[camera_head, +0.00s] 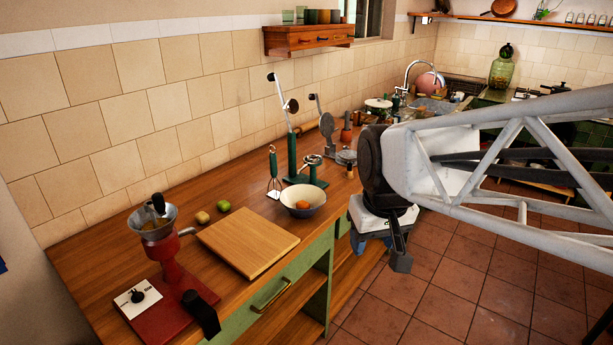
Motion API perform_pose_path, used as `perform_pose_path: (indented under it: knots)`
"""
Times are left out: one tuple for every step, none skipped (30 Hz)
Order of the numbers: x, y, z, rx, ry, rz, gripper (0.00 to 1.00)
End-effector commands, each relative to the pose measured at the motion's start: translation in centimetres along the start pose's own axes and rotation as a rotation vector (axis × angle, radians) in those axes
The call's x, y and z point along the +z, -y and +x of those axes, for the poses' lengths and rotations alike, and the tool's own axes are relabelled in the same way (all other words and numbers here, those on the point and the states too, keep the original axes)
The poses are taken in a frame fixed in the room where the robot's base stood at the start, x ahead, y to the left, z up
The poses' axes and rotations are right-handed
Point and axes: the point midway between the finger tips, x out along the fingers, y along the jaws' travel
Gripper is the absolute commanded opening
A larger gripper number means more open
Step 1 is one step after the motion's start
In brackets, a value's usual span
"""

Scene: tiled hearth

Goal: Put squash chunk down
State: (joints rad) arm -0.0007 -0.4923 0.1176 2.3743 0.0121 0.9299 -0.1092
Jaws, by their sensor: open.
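An orange piece (303,204), which may be the squash chunk, lies in a pale bowl (306,211) with a dark rim on the wooden counter. My gripper (381,252) is right of the bowl, in front of the counter's edge and over the floor side. It is open and points downward. One dark finger shows clearly; the other side is hard to make out. I see nothing between the fingers.
A bare wooden board (248,241) lies left of the bowl. A red hand mill (167,267) stands at the front left. Two small fruits (213,211) lie behind the board. Green-handled tools (291,155) stand behind the bowl. The tiled floor (440,290) is clear.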

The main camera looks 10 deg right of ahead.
Motion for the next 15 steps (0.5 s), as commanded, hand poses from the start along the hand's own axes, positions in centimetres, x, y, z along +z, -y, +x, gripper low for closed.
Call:
perform_pose_path:
  knots:
    - [1.6, 0.1, -0.1, 0.004, -0.005, 0.016, 0.53]
    - [2.5, 0.1, -0.1, 0.006, -0.007, 0.028, 0.53]
    - [3.5, 0.1, -0.1, 0.008, -0.009, 0.041, 0.53]
    - [4.3, 0.1, 0.0, 0.01, -0.011, 0.051, 0.53]
    - [5.1, 0.2, 0.1, 0.012, -0.012, 0.061, 0.53]
    - [6.0, 0.2, 0.1, 0.014, -0.013, 0.072, 0.53]
    - [6.6, 0.2, 0.2, 0.015, -0.014, 0.081, 0.53]
    - [7.1, 0.3, 0.2, 0.016, -0.016, 0.088, 0.53]
    - [7.8, 0.3, 0.3, 0.017, -0.016, 0.096, 0.53]
    - [8.2, 0.3, 0.4, 0.018, -0.017, 0.102, 0.53]
    - [8.5, 0.3, 0.4, 0.019, -0.018, 0.107, 0.53]
    - [8.9, 0.3, 0.5, 0.02, -0.019, 0.113, 0.53]
    - [9.1, 0.4, 0.6, 0.02, -0.019, 0.116, 0.53]
    - [9.3, 0.4, 0.6, 0.02, -0.019, 0.118, 0.53]
    - [9.5, 0.4, 0.6, 0.021, -0.019, 0.12, 0.53]
